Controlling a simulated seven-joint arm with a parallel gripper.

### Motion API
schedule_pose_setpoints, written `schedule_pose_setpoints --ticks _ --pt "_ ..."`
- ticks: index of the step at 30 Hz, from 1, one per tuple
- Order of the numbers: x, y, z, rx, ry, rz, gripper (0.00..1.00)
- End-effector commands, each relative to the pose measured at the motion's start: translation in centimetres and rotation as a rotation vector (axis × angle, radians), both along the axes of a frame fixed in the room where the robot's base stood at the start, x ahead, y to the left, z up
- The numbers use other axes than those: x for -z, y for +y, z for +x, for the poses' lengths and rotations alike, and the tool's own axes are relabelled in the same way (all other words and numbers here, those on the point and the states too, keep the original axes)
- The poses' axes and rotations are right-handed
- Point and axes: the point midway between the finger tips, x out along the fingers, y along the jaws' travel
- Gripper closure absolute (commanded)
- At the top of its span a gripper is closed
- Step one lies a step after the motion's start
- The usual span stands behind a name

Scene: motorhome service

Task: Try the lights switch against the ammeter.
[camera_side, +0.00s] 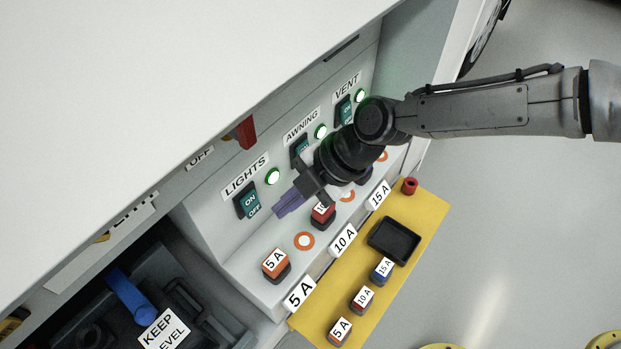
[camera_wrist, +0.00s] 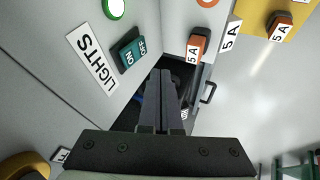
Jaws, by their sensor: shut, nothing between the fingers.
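The lights switch (camera_side: 247,201) is a dark green rocker marked ON and OFF, below the LIGHTS label (camera_side: 244,175) on the grey panel. It also shows in the wrist view (camera_wrist: 131,53), left of my fingers. A round green-rimmed lamp with a bright centre (camera_side: 272,176) sits beside it. My gripper (camera_side: 280,209) is shut and empty, its purple-grey fingers pointing at the panel just right of the switch, seemingly apart from it. The wrist view shows the closed fingers (camera_wrist: 160,76). I cannot make out an ammeter dial in either view.
An awning switch (camera_side: 299,149) and vent switch (camera_side: 344,108) lie farther along. An orange 5 A fuse (camera_side: 275,264) and red 10 A fuse (camera_side: 323,214) stand on the ledge. A yellow mat (camera_side: 414,222) holds spare fuses and a black tray (camera_side: 394,241). A red handle (camera_side: 246,132) juts out above.

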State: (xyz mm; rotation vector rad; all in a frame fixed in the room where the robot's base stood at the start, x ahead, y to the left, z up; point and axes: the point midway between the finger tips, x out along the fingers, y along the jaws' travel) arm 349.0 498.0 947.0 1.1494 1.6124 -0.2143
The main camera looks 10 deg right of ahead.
Motion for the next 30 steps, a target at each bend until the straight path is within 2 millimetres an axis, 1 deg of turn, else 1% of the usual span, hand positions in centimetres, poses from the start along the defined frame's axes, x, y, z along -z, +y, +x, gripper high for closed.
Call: schedule_pose_setpoints --ticks 1,6,9,13,17,25,30 --pt "-1.1 -0.7 0.0 0.001 0.000 0.001 1.00" --pt "-3.8 -2.6 -0.2 0.001 0.000 0.001 1.00" --pt "-5.0 -3.3 -0.3 0.001 0.001 0.000 1.00" --pt "-5.8 -4.0 -0.5 0.000 0.003 -0.002 1.00" --pt "-6.1 -4.2 -0.5 0.000 0.004 -0.002 1.00" --pt "-6.1 -4.2 -0.5 -0.001 0.003 -0.003 1.00" --pt "-4.7 -4.3 -1.1 -0.001 0.006 -0.004 1.00"
